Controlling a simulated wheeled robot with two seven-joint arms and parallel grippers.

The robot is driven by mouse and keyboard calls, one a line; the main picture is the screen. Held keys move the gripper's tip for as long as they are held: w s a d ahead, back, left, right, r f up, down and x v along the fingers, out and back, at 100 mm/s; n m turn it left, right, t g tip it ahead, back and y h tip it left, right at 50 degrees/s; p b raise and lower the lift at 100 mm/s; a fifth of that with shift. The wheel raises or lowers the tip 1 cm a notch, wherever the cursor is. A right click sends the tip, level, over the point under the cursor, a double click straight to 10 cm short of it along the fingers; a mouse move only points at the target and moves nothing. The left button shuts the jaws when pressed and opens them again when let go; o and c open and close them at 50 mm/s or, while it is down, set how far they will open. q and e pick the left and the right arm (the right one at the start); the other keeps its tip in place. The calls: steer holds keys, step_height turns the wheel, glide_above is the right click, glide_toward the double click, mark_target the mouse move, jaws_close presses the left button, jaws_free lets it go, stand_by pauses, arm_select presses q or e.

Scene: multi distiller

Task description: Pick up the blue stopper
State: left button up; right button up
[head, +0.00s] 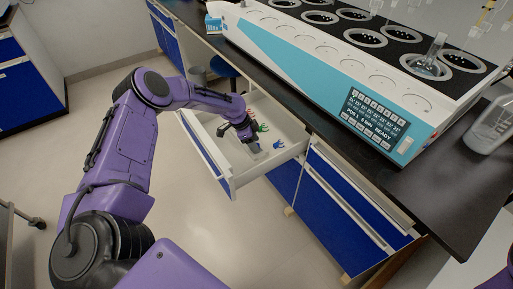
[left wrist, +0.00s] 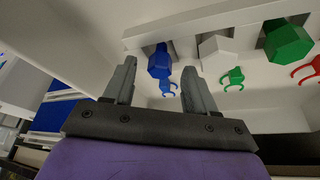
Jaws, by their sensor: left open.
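The blue stopper (left wrist: 160,60) shows in the left wrist view, beyond and between the fingertips of my left gripper (left wrist: 159,74). It has a faceted blue head and sits at a pale rack strip. The fingers are apart with nothing between them that I can see as gripped. In the head view my left gripper (head: 252,147) reaches down into the open white drawer (head: 213,158). I cannot make out the blue stopper there. My right gripper is not in view.
A white stopper (left wrist: 216,50) and a green stopper (left wrist: 289,42) sit right of the blue one. Blue, green (left wrist: 232,78) and red (left wrist: 306,70) clips lie close by. The drawer walls surround the gripper. The dark counter (head: 330,120) with the heating unit (head: 340,75) stands above right.

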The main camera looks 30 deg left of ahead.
arm_select(q)
steer(key=shift+w+d+f, duration=0.1)
steer(key=shift+d+f, duration=0.05)
steer(key=shift+f, duration=0.25)
jaws_close()
steer(key=shift+r, duration=0.1)
